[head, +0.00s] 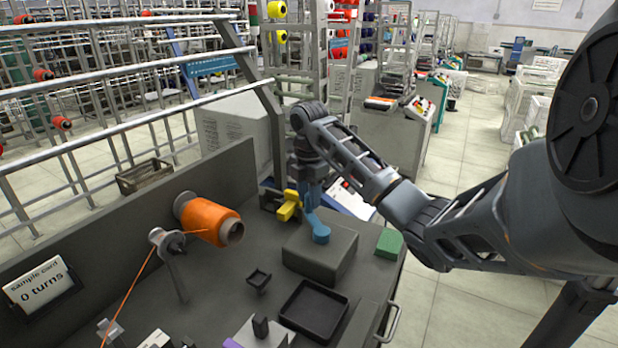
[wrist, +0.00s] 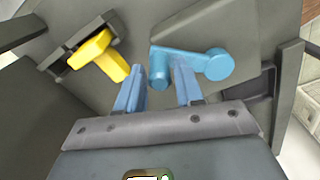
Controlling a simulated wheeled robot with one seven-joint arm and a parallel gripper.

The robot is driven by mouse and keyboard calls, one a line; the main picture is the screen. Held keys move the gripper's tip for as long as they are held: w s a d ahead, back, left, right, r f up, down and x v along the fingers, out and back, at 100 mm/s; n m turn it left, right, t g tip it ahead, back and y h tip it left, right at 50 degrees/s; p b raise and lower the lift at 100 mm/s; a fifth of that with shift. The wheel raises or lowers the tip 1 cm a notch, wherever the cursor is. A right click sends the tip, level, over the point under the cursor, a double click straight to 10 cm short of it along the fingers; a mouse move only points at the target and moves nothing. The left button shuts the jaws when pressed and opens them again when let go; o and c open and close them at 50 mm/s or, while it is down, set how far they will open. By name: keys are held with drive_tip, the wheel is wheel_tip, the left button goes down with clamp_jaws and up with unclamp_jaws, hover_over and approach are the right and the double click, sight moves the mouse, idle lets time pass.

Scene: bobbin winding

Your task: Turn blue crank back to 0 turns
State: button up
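The blue crank (head: 320,236) is on top of a dark grey box (head: 330,262) on the bench. In the wrist view the crank (wrist: 217,65) has its round hub at the right and its arm reaching left to a knob. My gripper (wrist: 158,66) is open, with its two blue fingers apart. The knob shows between the fingertips, and the right finger overlaps the crank arm; I cannot tell whether they touch. In the head view my gripper (head: 309,186) is above the box. The sample card (head: 41,288) reads "0 turns".
A yellow handle (head: 288,206) is close behind the box, left of my gripper. An orange bobbin (head: 213,222) with thread is at the left. A green block (head: 389,243) is right of the box.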

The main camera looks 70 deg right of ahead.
drive_tip(key=shift+m+p, duration=0.3)
drive_tip(key=shift+m, duration=0.6)
drive_tip(key=shift+p, duration=0.35)
clamp_jaws()
drive_tip(key=w+a+n, duration=0.1)
drive_tip(key=n, duration=0.1)
drive_tip(key=w+a+n, duration=0.1)
drive_tip(key=a+n, duration=0.1)
drive_tip(key=n, duration=0.1)
drive_tip(key=w+a+n, duration=0.1)
drive_tip(key=n, duration=0.1)
drive_tip(key=shift+a+n, duration=0.3)
drive_tip(key=o, duration=0.5)
unclamp_jaws()
drive_tip(key=shift+r, duration=0.1)
